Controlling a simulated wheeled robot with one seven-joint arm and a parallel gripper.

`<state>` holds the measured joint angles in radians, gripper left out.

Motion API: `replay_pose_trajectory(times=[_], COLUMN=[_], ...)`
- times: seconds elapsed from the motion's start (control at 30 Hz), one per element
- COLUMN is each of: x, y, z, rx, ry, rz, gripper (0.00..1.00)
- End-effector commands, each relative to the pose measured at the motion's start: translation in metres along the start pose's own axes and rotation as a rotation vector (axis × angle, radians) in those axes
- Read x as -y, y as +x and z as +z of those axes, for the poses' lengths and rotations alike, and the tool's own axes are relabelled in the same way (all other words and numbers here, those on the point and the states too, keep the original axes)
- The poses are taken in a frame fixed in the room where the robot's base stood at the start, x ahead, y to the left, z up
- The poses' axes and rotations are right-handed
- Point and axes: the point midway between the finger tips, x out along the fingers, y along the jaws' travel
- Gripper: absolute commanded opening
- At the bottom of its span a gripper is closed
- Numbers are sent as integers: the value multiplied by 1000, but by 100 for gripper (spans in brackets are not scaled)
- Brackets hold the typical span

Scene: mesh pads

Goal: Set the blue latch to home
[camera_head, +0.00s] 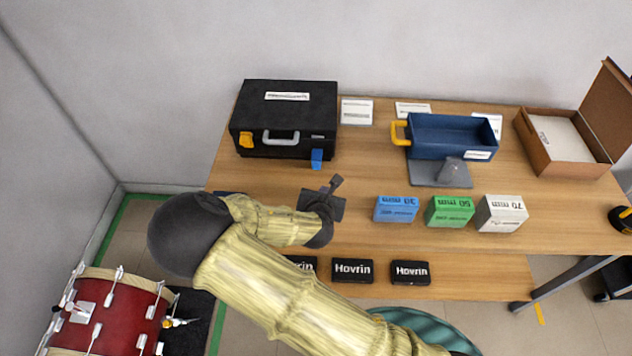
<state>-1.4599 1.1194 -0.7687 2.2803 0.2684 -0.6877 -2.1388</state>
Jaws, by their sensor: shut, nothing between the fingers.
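The blue latch (317,158) is on the front face of the black case (290,112), near its right corner, and hangs down at the lower edge. A yellow latch (246,140) is on the left of the same face, with a grey handle (281,137) between them. The case is shut and stands at the back left of the table. My gripper (336,183) is shut and empty, just in front of and slightly right of the blue latch, apart from it in the picture. My arm hides part of the table's front left.
Blue (396,209), green (450,211) and white (501,213) blocks stand right of my gripper. A blue bin (452,137) with a yellow handle and an open cardboard box (562,165) stand behind. Black Hovrin boxes (352,271) lie on the lower front shelf.

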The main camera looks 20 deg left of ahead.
Motion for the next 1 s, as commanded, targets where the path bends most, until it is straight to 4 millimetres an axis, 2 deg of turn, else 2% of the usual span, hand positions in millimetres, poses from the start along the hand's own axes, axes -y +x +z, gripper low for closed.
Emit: replay_pose_trajectory(times=[0.03,0.13,0.57,0.77,1.0], x=[-11,-24,-26,-28,-31], y=[2,1,2,22,62], z=[-5,-6,-5,-4,-1], rx=[27,61,66,65,65], ry=[-84,-177,-195,-194,-193], rz=[31,65,70,70,70], gripper=[0,0,0,0,0])
